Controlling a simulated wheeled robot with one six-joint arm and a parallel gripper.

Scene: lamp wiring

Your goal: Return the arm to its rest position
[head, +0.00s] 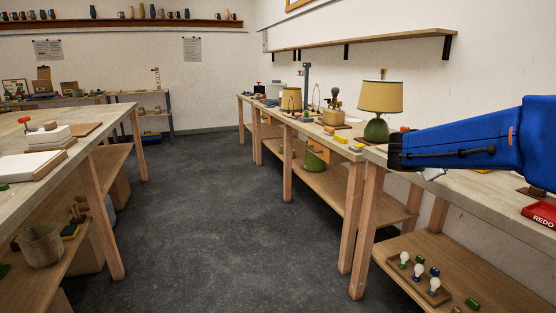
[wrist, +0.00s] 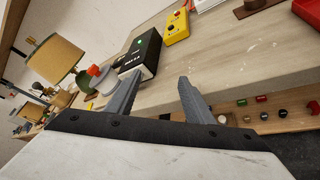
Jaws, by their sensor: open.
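My blue arm reaches in from the right edge of the head view, above the right-hand workbench (head: 480,200). Its dark end points left, in front of the bench; the fingers are not clear in that view. In the wrist view my gripper (wrist: 160,78) has two grey fingers spread wide apart with nothing between them. The bench top (wrist: 235,60) shows beyond the fingers. A white thing with a red-orange knob (wrist: 100,80) shows close by the left finger; I cannot tell whether they touch.
A lamp with a yellow shade (head: 380,97) and green base stands on the right bench, left of my arm. The wrist view shows a black box (wrist: 142,54) and a yellow box (wrist: 177,26). A bulb tray (head: 436,292) sits on the lower shelf. The floor aisle (head: 210,200) is clear.

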